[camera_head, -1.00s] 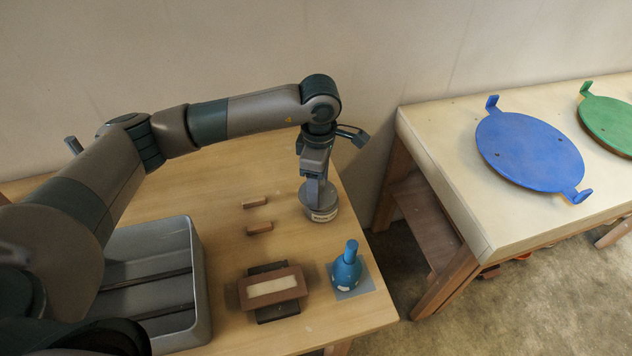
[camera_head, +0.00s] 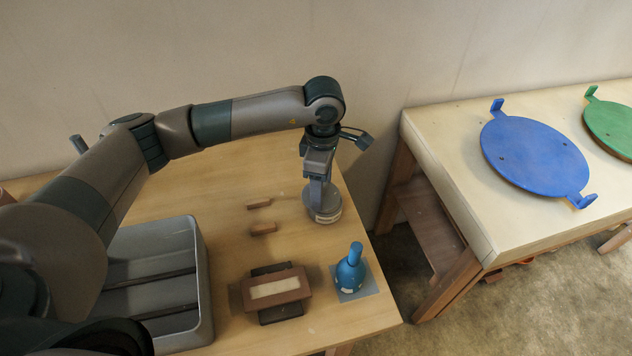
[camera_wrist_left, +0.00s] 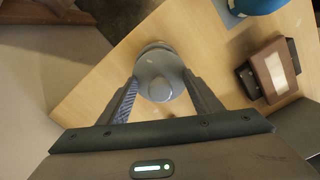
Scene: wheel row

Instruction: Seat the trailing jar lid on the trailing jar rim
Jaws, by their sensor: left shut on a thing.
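My left gripper (camera_head: 319,186) points down at the back right of the wooden table and is shut on the grey jar lid (camera_wrist_left: 158,66). In the left wrist view the round lid and its knob (camera_wrist_left: 160,90) show between the two fingers (camera_wrist_left: 160,86). In the head view the lid is a grey disc (camera_head: 315,209) right above a low pale jar (camera_head: 325,219). The lid hides the jar's rim, so I cannot tell whether the two touch all round. My right gripper is not in view.
A blue flask (camera_head: 350,271) stands on a grey mat (camera_head: 371,285). A brown block with a pale top (camera_head: 275,289) is nearby. Two small wooden pieces (camera_head: 263,229) lie left of the jar. A grey bin (camera_head: 203,270) is at left. Another table (camera_head: 460,150) holds blue (camera_head: 535,153) and green (camera_head: 612,128) plates.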

